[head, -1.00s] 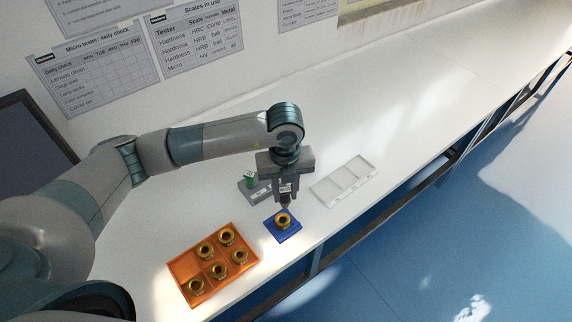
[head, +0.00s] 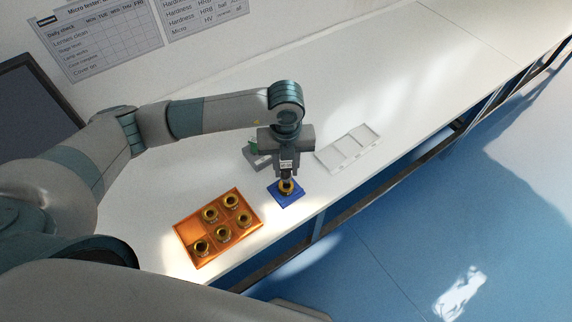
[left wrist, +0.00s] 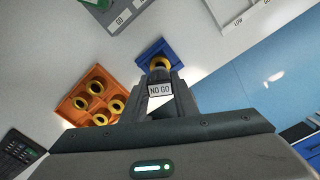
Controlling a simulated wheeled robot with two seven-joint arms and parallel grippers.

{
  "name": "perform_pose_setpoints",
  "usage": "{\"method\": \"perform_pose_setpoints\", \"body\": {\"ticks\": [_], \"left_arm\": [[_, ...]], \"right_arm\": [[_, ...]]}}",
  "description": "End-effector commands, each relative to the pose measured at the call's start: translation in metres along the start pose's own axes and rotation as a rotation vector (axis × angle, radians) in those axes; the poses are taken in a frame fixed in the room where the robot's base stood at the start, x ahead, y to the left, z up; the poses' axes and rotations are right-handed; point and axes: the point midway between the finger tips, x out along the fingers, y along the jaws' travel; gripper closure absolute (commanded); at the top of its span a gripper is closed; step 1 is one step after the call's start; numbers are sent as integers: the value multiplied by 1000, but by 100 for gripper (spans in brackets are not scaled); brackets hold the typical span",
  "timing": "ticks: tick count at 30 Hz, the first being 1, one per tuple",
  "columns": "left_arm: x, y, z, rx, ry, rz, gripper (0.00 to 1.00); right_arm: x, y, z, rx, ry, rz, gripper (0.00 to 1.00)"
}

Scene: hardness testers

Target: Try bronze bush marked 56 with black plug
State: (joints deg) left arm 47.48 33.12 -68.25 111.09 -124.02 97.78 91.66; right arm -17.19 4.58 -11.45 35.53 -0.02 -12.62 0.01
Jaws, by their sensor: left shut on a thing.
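My left gripper (head: 287,172) is shut on the black plug (head: 286,180), pointing down. A "NO GO" label on it faces the left wrist view (left wrist: 160,90). Below it a bronze bush (head: 287,188) sits on the blue holder (head: 291,199); this bush also shows in the left wrist view (left wrist: 159,63). The plug's tip is at the bush's bore; I cannot tell whether it is inside or just above. The number on the bush is not legible. My right gripper is not in view.
An orange tray (head: 184,233) with several bronze bushes stands front left of the holder. A grey stand (head: 258,161) with a green plug (head: 253,147) is behind the gripper. The bench beyond is clear.

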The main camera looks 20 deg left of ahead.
Motion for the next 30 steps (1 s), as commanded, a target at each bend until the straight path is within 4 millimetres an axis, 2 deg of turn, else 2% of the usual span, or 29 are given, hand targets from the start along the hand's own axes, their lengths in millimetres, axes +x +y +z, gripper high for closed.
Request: {"method": "perform_pose_setpoints", "body": {"ticks": [10,30], "left_arm": [[19,0,0,0,1,0,100],[20,0,0,0,0,0,100]], "right_arm": [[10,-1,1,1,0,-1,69],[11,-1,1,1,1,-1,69]]}}
